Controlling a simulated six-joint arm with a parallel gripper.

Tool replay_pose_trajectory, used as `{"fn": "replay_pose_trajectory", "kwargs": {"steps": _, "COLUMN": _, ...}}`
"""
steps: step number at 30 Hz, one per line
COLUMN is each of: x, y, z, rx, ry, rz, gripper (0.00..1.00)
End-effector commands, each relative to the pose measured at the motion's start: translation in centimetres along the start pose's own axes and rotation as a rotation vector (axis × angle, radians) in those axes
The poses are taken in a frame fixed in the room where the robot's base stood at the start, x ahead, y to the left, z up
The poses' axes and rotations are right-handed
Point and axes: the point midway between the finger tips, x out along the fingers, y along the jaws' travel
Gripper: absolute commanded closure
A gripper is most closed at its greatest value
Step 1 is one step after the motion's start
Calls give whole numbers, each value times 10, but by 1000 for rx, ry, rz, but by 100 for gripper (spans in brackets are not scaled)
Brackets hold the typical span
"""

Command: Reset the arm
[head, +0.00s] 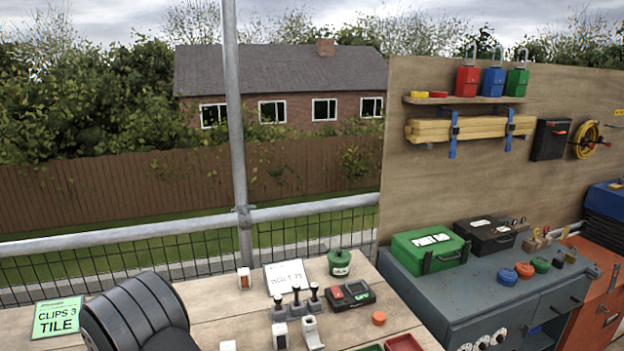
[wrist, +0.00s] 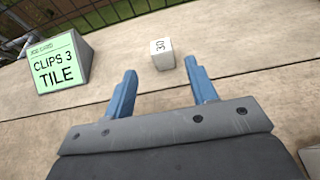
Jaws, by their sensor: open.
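My gripper (wrist: 158,76) shows in the wrist view with its two blue fingers spread apart and nothing between them. It is above the wooden deck (wrist: 120,60). A small white block (wrist: 162,54) marked 30 sits on the deck just beyond the fingertips, apart from them. In the head view a dark rounded part of my arm (head: 135,315) is at the lower left, and the fingers are not visible there.
A green card (head: 57,317) reading CLIPS 3 TILE stands left of my arm; it also shows in the wrist view (wrist: 60,62). On the deck are a white note (head: 286,277), a green pot (head: 339,263) and a dark device (head: 349,295). A grey cabinet (head: 430,287) stands right.

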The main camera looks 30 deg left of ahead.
Motion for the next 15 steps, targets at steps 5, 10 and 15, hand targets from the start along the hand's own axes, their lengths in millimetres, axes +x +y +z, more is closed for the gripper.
{"fn": "replay_pose_trajectory", "kwargs": {"steps": 5, "x": 32, "y": -2, "z": -3, "rx": 0, "ry": 2, "rz": -3, "gripper": 48}}
{"fn": "replay_pose_trajectory", "kwargs": {"steps": 10, "x": 61, "y": -2, "z": -3, "rx": 0, "ry": 3, "rz": -3, "gripper": 48}}
{"fn": "replay_pose_trajectory", "kwargs": {"steps": 15, "x": 88, "y": -2, "z": -3, "rx": 0, "ry": 4, "rz": -3, "gripper": 48}}
